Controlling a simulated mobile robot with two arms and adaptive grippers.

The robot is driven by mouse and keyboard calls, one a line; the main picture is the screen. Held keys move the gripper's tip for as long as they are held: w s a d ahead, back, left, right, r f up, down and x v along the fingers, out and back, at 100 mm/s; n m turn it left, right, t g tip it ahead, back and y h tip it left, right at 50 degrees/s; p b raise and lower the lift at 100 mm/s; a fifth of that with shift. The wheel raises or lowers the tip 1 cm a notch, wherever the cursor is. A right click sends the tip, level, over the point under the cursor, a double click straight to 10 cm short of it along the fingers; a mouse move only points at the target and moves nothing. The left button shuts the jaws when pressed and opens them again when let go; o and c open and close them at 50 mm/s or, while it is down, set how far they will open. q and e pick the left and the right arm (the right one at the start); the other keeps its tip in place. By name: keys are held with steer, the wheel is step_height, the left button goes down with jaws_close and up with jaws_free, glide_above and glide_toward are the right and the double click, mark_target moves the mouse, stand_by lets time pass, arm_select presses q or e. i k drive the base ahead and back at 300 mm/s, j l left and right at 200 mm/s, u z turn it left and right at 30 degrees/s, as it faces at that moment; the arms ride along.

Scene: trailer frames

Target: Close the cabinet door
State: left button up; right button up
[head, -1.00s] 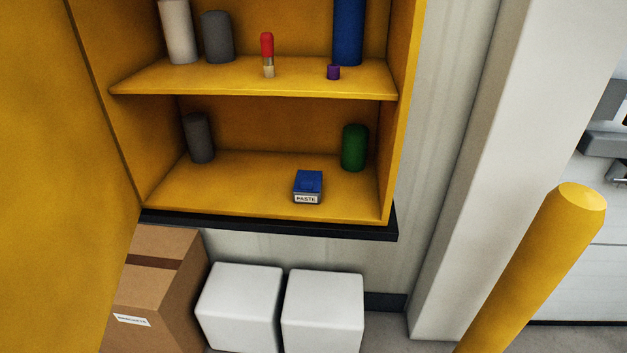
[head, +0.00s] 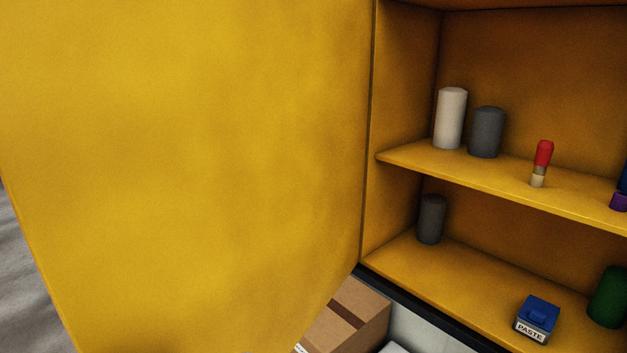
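The yellow cabinet door (head: 200,160) stands open and fills the left and middle of the head view. Its hinge edge meets the cabinet's left side, and its free edge runs down the far left of the picture. The yellow cabinet (head: 500,55) is open to the right, with its shelves exposed. Neither of my grippers shows in this view, so nothing is seen touching the door.
On the upper shelf stand a white cylinder (head: 451,118), a grey cylinder (head: 487,132) and a red-topped item (head: 543,155). Below are a dark cylinder (head: 431,218), a blue PASTE box (head: 538,318) and a green cylinder (head: 608,298). A cardboard box (head: 352,318) lies underneath.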

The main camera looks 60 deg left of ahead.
mark_target(178, 175)
steer(key=k+u, duration=0.15)
steer(key=k, duration=0.6)
steer(key=k+j+u, duration=0.1)
steer(key=j, duration=0.4)
steer(key=k+j+u, duration=0.1)
steer(key=j, duration=0.35)
steer(key=i+j, duration=0.15)
steer(key=j, duration=0.25)
steer(key=i+j+u, duration=0.1)
steer(key=j, duration=0.25)
steer(key=i+j+u, duration=0.1)
steer(key=i+j, duration=0.2)
steer(key=k+j, duration=0.25)
steer(key=k, duration=0.15)
